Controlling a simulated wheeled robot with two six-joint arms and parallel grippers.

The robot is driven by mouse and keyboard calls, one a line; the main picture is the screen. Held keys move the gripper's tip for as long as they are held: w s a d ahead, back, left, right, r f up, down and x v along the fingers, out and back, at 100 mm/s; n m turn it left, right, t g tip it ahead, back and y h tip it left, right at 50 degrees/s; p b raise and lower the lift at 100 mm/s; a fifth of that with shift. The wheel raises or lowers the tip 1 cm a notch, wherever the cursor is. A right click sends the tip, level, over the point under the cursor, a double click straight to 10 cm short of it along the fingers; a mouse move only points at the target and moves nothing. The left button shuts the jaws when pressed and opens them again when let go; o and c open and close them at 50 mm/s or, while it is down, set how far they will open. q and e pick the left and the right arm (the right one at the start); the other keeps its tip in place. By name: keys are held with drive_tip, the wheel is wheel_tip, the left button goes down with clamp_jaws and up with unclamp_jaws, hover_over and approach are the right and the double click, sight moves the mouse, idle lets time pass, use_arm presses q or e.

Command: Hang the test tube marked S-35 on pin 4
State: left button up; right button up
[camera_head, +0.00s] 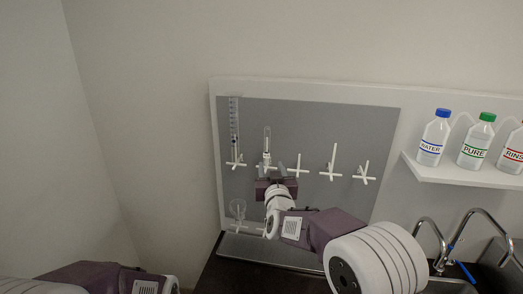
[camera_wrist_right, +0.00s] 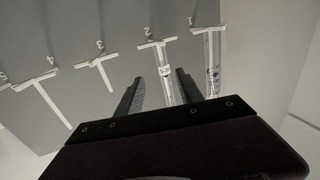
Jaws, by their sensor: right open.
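A clear test tube (camera_head: 267,137) with a small white label hangs on pin 2 (camera_head: 266,166) of the grey pegboard (camera_head: 310,125). In the right wrist view the tube (camera_wrist_right: 165,73) shows its label, too small to read surely. My right gripper (camera_head: 272,172) is open at the board, just below the tube. In the right wrist view its two fingers (camera_wrist_right: 160,92) stand either side of the tube, apart from it as far as I can tell. Pin 4 (camera_head: 331,172) is bare; it also shows in the right wrist view (camera_wrist_right: 50,98). My left gripper is out of view.
A graduated glass tube (camera_head: 234,125) hangs on pin 1, close beside the labelled tube. Pins 3 (camera_head: 298,170) and 5 (camera_head: 364,177) are bare. Bottles (camera_head: 435,138) stand on a shelf (camera_head: 455,172) at right, above taps.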

sight(268, 155)
drive_tip(key=w+p, duration=0.1)
drive_tip(key=w+a+p, duration=0.1)
drive_tip(key=shift+w+r+y+p, duration=0.3)
drive_tip(key=shift+w+r, duration=0.05)
drive_tip(key=shift+r, duration=0.05)
drive_tip(key=w+p, duration=0.3)
drive_tip(key=w, duration=0.2)
drive_tip(key=shift+w+a+f, duration=0.15)
drive_tip(key=shift+w+a, duration=0.05)
drive_tip(key=shift+w, duration=0.5)
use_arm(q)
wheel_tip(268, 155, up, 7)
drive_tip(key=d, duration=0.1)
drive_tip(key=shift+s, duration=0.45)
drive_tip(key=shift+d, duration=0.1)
use_arm(e)
drive_tip(key=shift+s+d, duration=0.1)
